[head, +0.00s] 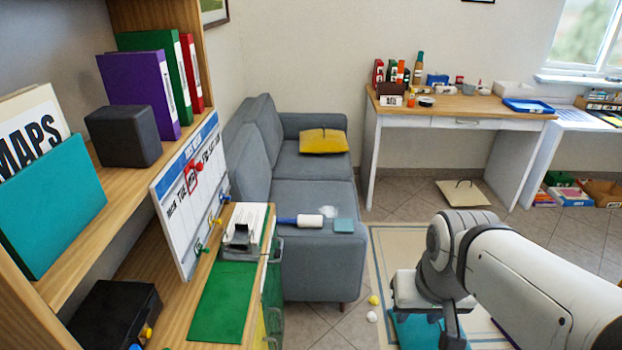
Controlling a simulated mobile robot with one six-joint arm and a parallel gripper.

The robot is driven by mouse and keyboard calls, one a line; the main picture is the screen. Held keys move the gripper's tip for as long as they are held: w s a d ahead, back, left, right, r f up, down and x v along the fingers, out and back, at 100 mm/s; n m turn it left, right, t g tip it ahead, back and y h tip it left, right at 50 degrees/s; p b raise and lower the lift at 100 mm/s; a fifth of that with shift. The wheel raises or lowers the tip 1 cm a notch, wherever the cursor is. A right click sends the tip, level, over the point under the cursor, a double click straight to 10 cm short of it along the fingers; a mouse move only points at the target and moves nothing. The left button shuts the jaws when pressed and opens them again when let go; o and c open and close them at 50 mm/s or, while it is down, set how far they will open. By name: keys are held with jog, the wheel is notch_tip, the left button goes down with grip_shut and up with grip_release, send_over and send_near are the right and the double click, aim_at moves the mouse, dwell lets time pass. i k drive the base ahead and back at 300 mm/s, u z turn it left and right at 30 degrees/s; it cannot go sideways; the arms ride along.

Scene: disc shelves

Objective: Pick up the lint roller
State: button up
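The lint roller (302,220) has a blue handle and a white roll. It lies roughly sideways on the near part of the grey sofa (318,264), handle to the left and roll to the right. The handle's left end is close to the shelf edge in the picture. My arm is at the lower right, well to the right of the lint roller and apart from it. The arm's end points down near the bottom edge. I cannot make out the fingertips or whether they hold anything.
A teal square (343,226) lies just right of the roller. A wooden shelf (150,213) with a calendar board (186,190) and a hole punch (241,240) stands close on the left. Two small balls (373,300) lie on the tiled floor. A cluttered desk (470,105) stands behind.

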aim_at(311, 220)
jog(key=i, duration=1.2)
jog(key=z, duration=0.05)
